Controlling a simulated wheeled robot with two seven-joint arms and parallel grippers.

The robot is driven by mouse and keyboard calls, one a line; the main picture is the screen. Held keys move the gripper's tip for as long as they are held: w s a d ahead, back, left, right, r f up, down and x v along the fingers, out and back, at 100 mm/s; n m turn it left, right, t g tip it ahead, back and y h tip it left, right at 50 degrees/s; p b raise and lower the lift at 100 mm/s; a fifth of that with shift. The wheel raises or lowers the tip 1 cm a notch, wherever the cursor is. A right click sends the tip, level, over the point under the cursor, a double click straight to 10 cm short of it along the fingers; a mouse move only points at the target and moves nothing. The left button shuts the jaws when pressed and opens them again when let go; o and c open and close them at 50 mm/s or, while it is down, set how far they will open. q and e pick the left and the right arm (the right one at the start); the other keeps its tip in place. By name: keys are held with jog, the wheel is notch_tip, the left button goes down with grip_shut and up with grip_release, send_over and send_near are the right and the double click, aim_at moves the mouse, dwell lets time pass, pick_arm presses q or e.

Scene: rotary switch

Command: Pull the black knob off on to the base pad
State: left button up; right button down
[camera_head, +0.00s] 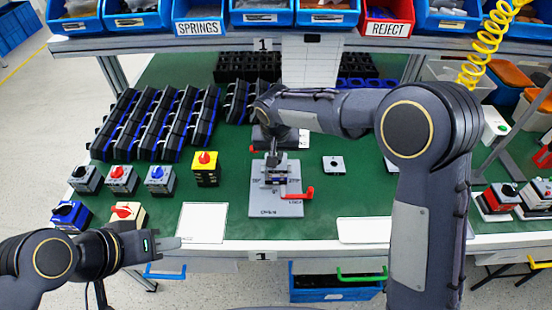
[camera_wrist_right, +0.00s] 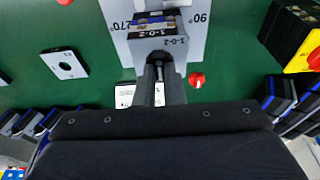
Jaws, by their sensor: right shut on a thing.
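The rotary switch (camera_head: 276,174) stands in a fixture on a grey plate (camera_head: 262,210) with a red lever (camera_head: 299,194). My right gripper (camera_head: 272,158) is over the switch, pointing down. In the right wrist view its fingers (camera_wrist_right: 164,77) are shut at the face of the switch (camera_wrist_right: 158,38), beside a label reading 1-0-2. The black knob is between the fingers and mostly hidden by them. I cannot tell whether it is still seated on the switch. My left gripper (camera_head: 172,243) is empty at the table's front edge, seen side-on; its opening is unclear.
Several switches with coloured knobs stand at left, including a yellow one (camera_head: 206,169). Racks of black parts (camera_head: 155,125) are behind them. A small square plate (camera_head: 334,166) lies right of the fixture. White sheets lie near the front edge.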

dwell(0.7)
jog(key=w+p+v, duration=0.2)
jog(key=p+v, duration=0.3)
jog(key=v, duration=0.3)
jog(key=shift+r+p, duration=0.35)
jog(key=shift+p, duration=0.05)
dwell(0.6)
